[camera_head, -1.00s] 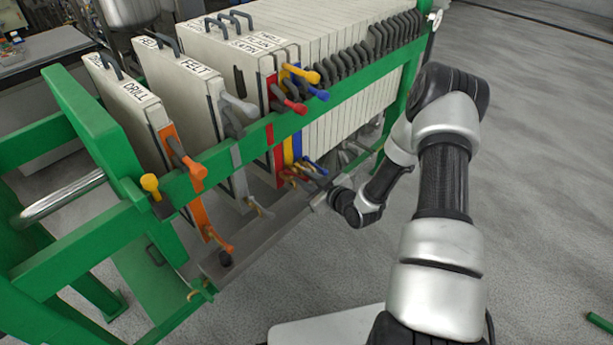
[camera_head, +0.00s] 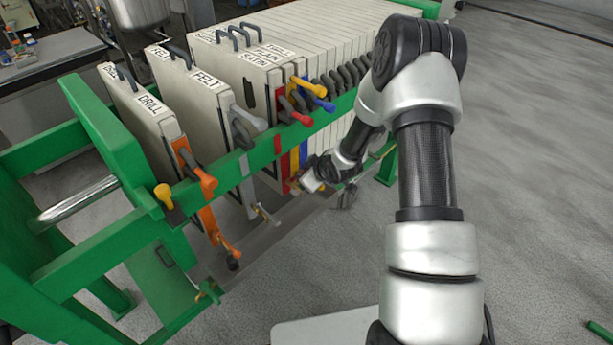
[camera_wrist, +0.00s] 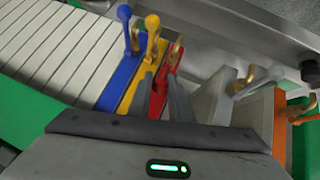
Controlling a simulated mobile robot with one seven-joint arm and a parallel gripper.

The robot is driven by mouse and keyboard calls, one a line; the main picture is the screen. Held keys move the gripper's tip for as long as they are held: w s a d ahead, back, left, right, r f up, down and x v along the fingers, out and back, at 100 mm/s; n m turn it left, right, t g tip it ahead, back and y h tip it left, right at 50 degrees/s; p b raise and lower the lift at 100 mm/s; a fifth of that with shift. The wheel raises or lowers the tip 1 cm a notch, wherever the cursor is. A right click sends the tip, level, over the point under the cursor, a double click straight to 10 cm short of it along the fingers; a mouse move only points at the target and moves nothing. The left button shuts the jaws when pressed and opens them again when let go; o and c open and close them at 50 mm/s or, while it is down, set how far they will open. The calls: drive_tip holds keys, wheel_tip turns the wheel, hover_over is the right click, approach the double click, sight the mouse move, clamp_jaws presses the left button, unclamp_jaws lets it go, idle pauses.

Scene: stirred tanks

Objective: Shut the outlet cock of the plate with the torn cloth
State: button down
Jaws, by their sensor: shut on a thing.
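My gripper (camera_wrist: 161,92) is shut on the red cock handle (camera_wrist: 158,90) at the foot of the red-tagged plate; the handle shows between the two fingers. The brass spout (camera_wrist: 174,52) of this cock sticks out beyond the fingertips. In the head view my gripper (camera_head: 297,184) is low at the red strip (camera_head: 284,165), under the green rail. A dark ragged patch (camera_head: 250,97) shows on the face of the front pack plate, whose label seems to read SATIN. Whether it is a tear is hard to tell.
Yellow (camera_wrist: 152,24) and blue (camera_wrist: 125,14) cock levers stand close beside the red one. The grey cock (camera_wrist: 255,78) and orange cock (camera_wrist: 304,110) are on the other side. The green rail (camera_head: 262,154) runs above my gripper. Open floor (camera_head: 530,150) lies to the right.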

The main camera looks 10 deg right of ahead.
drive_tip(key=shift+w+a+r, duration=0.3)
drive_tip(key=shift+w+r, duration=0.2)
drive_tip(key=shift+r, duration=0.05)
drive_tip(key=c, duration=1.9)
unclamp_jaws()
drive_tip(key=shift+s+f, duration=0.1)
drive_tip(key=shift+f, duration=0.05)
drive_tip(key=shift+d, duration=0.1)
drive_tip(key=shift+s, duration=0.2)
drive_tip(key=p+v, duration=0.3)
drive_tip(key=v, duration=1.4)
drive_tip(key=shift+d, duration=0.1)
